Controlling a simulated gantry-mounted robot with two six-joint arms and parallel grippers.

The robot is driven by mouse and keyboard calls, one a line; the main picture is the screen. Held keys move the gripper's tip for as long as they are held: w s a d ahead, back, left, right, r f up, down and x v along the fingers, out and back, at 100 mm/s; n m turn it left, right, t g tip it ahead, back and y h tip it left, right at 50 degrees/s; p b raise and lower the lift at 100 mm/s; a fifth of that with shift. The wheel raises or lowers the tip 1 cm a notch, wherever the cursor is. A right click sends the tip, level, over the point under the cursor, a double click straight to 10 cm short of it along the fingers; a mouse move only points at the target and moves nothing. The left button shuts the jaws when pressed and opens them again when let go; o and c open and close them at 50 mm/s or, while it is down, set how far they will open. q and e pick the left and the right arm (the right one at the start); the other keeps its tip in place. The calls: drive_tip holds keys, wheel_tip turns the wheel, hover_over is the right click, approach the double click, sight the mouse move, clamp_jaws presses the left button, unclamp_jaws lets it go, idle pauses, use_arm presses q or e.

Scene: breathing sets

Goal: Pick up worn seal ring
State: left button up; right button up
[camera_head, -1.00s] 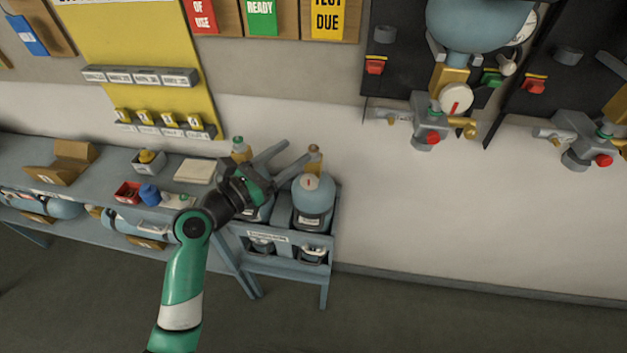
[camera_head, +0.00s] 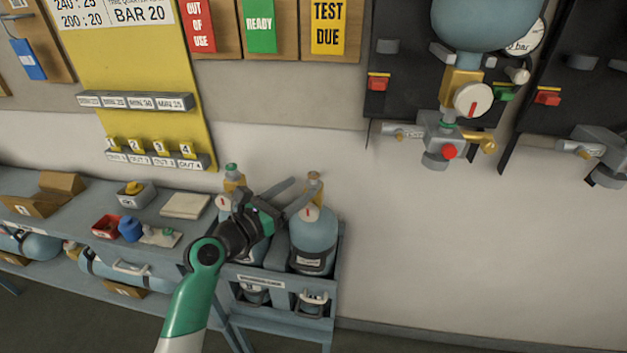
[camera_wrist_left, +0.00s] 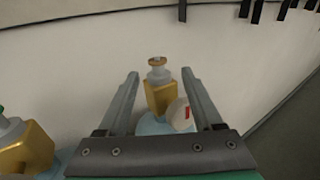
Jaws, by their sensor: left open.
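I cannot make out a worn seal ring for certain in either view. My left gripper (camera_head: 304,184) is open over the cylinder stand, near the brass valve (camera_head: 314,183) of the right-hand blue-grey cylinder (camera_head: 313,238). In the left wrist view, that brass valve (camera_wrist_left: 158,95) with its round top stands between the spread fingers of the left gripper (camera_wrist_left: 160,74), and nothing is gripped. A white gauge with a red mark (camera_wrist_left: 180,115) sits beside the valve. A second cylinder (camera_head: 257,245) is partly hidden behind my left gripper. My right gripper is not in view.
The bench holds a red tray (camera_head: 106,227), a blue container (camera_head: 130,229), a grey bin (camera_head: 136,196) and a pale pad (camera_head: 186,206). A yellow board (camera_head: 140,75) hangs above. A wall panel with a valve block (camera_head: 438,132) is at right. The wall between is clear.

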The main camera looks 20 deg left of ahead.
sight(309, 185)
use_arm(q)
drive_tip(key=b+x, duration=0.4)
drive_tip(key=shift+w+a, duration=0.1)
drive_tip(key=shift+w, duration=0.05)
drive_tip(key=shift+w+r+b, duration=0.15)
drive_tip(key=shift+w+b, duration=0.15)
drive_tip(key=shift+w, duration=0.1)
drive_tip(key=shift+c, duration=0.3)
clamp_jaws()
